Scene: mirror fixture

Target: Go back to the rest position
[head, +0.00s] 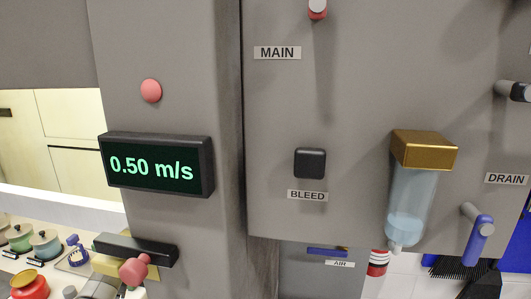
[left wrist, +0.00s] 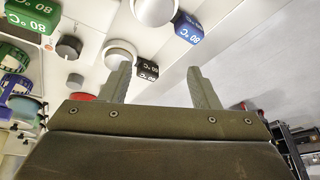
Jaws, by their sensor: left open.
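My left gripper (left wrist: 156,76) shows in the left wrist view. Its two fingers stand apart with nothing between them, so it is open and empty. Beyond the fingers are blocks with upside-down "80 °C" labels: a green one (left wrist: 33,10), a blue one (left wrist: 188,27) and a black one (left wrist: 147,69). The gripper appears apart from them. No gripper shows in the head view, and my right gripper is in neither view.
A grey panel in the head view carries a black BLEED button (head: 310,163), a gold-capped clear bowl (head: 408,205) and a blue DRAIN lever (head: 478,240). Left of it are a "0.50 m/s" display (head: 155,166) and a red button (head: 151,91). Pots (head: 45,243) stand lower left.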

